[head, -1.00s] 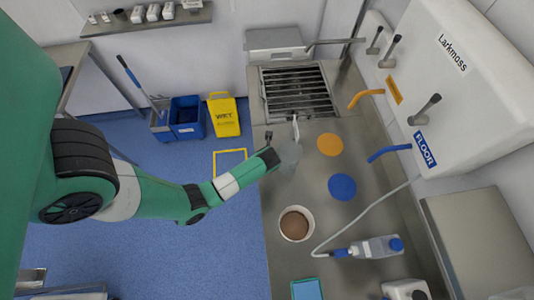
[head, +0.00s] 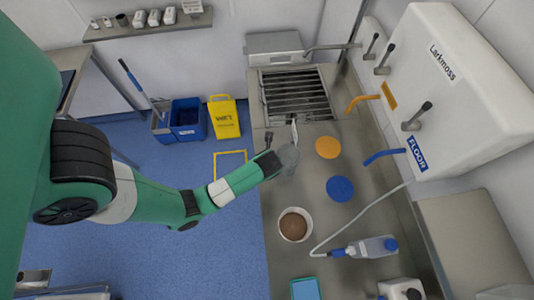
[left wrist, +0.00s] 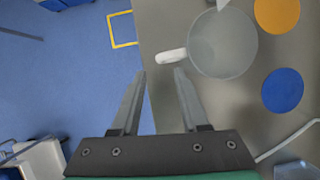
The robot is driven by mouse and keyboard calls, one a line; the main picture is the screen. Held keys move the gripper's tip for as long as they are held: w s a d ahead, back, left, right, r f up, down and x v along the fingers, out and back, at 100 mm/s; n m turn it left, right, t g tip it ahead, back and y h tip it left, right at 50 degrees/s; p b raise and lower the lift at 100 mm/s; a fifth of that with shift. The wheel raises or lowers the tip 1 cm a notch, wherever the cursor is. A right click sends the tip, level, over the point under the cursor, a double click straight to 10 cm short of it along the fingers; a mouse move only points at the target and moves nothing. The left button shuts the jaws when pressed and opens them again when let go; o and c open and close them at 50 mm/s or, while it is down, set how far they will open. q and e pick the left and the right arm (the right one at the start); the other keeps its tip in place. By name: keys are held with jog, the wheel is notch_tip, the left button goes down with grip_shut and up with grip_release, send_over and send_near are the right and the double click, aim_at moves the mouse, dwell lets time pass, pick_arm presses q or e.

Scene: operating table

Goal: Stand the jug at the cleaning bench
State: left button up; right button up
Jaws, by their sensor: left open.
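The jug (head: 289,156) is a translucent grey vessel on the steel bench, just right of the end of my left arm in the head view. In the left wrist view the jug (left wrist: 222,43) shows from above, with its pale handle (left wrist: 172,55) pointing left. My left gripper (left wrist: 160,73) is open and empty, its fingertips just short of the handle; I cannot tell whether they touch it. In the head view my left gripper (head: 280,134) is small and its fingers are hard to make out. My right gripper is not in view.
The bench (head: 275,262) holds an orange disc (head: 328,147), a blue disc (head: 340,188), a bowl of brown stuff (head: 294,224) and a bottle with a hose (head: 372,247). A drain grate (head: 297,95) lies behind. A wall dispenser (head: 435,75) has orange and blue spouts.

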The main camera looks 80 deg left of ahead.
pick_arm(q)
jog(key=v, duration=0.3)
jog(key=shift+d+r, duration=0.1)
jog(key=shift+r, duration=0.1)
